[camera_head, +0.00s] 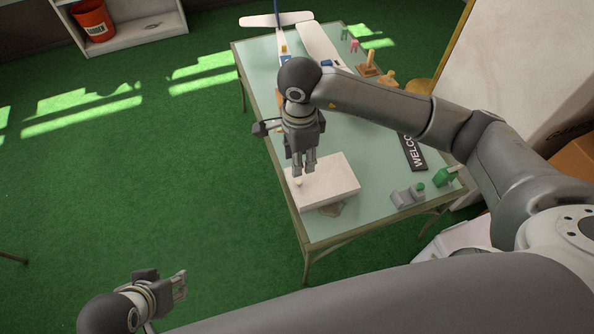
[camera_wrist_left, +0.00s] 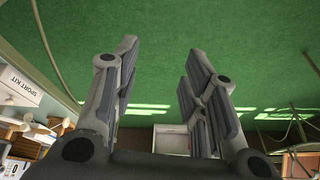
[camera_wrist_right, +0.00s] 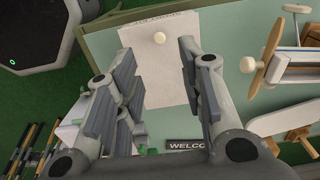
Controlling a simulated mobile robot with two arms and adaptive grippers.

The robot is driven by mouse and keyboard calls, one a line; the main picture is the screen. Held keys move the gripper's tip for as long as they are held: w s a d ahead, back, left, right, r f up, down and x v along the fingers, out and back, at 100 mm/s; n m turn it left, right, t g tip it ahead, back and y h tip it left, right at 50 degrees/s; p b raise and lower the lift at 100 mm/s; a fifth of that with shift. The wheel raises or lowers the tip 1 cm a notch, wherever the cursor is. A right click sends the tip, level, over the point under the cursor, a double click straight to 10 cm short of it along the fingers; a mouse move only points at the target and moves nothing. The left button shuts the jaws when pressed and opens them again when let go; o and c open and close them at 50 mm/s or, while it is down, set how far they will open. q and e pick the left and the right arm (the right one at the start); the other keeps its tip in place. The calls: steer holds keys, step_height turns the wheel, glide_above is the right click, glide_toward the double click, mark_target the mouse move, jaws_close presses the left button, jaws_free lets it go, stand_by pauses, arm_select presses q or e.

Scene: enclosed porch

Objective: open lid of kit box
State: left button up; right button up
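The kit box (camera_head: 335,181) is a flat white box near the front left corner of the table. Its lid looks closed and carries a small round pale knob (camera_head: 298,183). In the right wrist view the knob (camera_wrist_right: 160,37) stands near the lettered edge of the lid (camera_wrist_right: 160,75). The left wrist view shows the box (camera_wrist_left: 18,86) lettered SPORT KIT. My right gripper (camera_head: 304,170) points down above the lid near the knob; its fingers are apart with nothing held. My left gripper (camera_head: 181,286) is open and empty, away from the table over the green floor.
The glass-topped table (camera_head: 372,199) also holds a WELCOME sign (camera_head: 412,153), a grey and green item (camera_head: 408,196), a model plane (camera_head: 322,45) and wooden pieces (camera_head: 367,65). A shelf with a red bucket (camera_head: 93,20) stands at the back left. The floor left of the table is clear.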

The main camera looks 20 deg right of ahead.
mark_target(299, 181)
step_height(299, 181, down, 8)
steer(key=shift+r+b, duration=0.1)
steer(key=shift+b, duration=0.65)
steer(key=shift+f, duration=0.55)
arm_select(q)
steer(key=w+d+r+t, duration=0.1)
steer(key=w+r+t, duration=0.1)
steer(key=w, duration=0.2)
steer(key=w+d+r+t+h, duration=0.1)
steer(key=w+d+r+t, duration=0.1)
steer(key=w+t, duration=0.1)
steer(key=shift+w, duration=0.9)
arm_select(e)
jaws_close()
